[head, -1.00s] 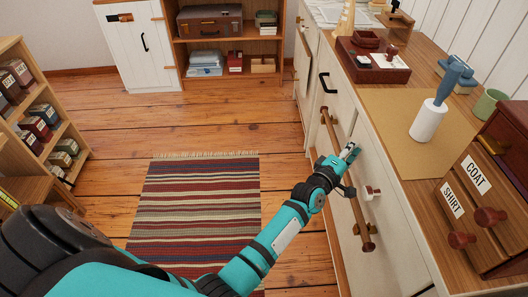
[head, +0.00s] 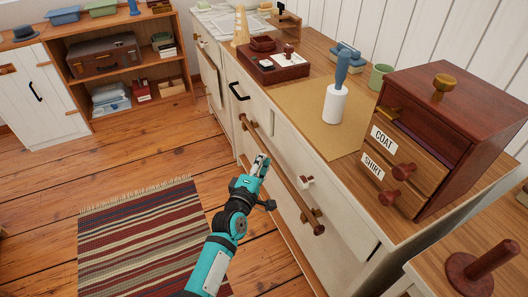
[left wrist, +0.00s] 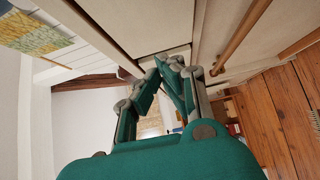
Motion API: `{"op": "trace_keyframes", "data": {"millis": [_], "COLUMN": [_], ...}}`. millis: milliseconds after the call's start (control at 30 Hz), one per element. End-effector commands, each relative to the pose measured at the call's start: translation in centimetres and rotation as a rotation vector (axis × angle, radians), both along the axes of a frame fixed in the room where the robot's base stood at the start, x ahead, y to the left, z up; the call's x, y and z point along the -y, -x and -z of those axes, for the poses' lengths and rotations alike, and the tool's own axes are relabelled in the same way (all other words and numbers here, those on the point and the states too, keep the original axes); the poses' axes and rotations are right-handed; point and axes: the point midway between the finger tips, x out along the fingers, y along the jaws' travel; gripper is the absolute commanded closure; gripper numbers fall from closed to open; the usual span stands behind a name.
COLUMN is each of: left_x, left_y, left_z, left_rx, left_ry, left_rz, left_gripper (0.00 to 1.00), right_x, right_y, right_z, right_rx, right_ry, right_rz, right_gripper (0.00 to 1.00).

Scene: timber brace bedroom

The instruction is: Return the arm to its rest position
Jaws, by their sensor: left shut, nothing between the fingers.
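My left gripper (head: 261,165) is in front of the white cabinet (head: 345,225), close to its long wooden bar handle (head: 285,180). Its fingers are together with nothing between them. My teal left arm reaches up from the bottom of the head view. In the left wrist view the closed fingers (left wrist: 172,66) point toward the pale cabinet front, with the wooden bar (left wrist: 240,38) to their right. I cannot tell whether the gripper touches the bar. My right gripper is not in view.
A striped rug (head: 150,240) lies on the open plank floor left of the arm. The countertop holds a dark red box with drawers (head: 450,130), a white-and-blue roller-like tool (head: 337,100) and a red tray (head: 275,70). A shelf unit (head: 125,65) stands at the back left.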

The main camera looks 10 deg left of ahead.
Motion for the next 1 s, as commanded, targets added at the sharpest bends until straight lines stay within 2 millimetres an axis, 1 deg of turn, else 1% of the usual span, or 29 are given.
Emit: {"op": "trace_keyframes", "data": {"millis": [33,100,200,300,400,533,567,633,667,767,800,867,900,967,1000], "left_x": [-0.3,-0.6,-0.8,-1.0,-1.1,-1.2,-1.2,-1.1,-1.1,-1.0,-1.0,-1.1,-1.4,-1.8,-2.3], "left_y": [1.0,2.2,3.8,4.8,5.3,5.4,5.5,5.7,5.9,7.3,8.2,10.1,11.6,14.0,15.8], "left_z": [0.0,0.0,0.0,0.0,0.0,0.0,0.1,1.1,1.8,6.1,8.6,12.5,15.3,19.2,21.7], "left_rx": [-0.003,-0.002,-0.002,-0.002,0.000,0.000,-0.002,-0.020,-0.035,-0.116,-0.162,-0.237,-0.290,-0.363,-0.411], "left_ry": [-0.002,-0.004,-0.004,-0.002,-0.002,-0.003,-0.005,-0.032,-0.058,-0.198,-0.275,-0.409,-0.502,-0.638,-0.723], "left_rz": [-0.001,-0.001,-0.001,-0.001,-0.001,-0.001,0.000,0.006,0.011,0.049,0.075,0.126,0.167,0.236,0.285], "left_gripper": [1.00,1.00,1.00,1.00,1.00,1.00,1.00,1.00,1.00,1.00,1.00,1.00,1.00,1.00,1.00], "right_x": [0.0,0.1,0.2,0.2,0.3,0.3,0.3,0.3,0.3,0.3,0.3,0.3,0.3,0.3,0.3], "right_y": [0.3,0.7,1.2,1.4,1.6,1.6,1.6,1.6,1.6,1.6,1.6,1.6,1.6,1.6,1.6], "right_z": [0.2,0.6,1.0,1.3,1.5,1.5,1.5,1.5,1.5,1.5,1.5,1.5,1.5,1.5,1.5], "right_rx": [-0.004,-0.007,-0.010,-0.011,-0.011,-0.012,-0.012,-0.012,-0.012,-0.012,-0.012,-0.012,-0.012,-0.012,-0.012], "right_ry": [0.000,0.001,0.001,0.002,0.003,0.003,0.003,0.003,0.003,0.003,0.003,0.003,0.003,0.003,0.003], "right_rz": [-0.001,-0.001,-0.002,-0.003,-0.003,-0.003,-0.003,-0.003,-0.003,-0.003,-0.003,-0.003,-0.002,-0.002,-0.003], "right_gripper": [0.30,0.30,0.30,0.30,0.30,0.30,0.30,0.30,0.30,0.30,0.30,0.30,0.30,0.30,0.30]}}
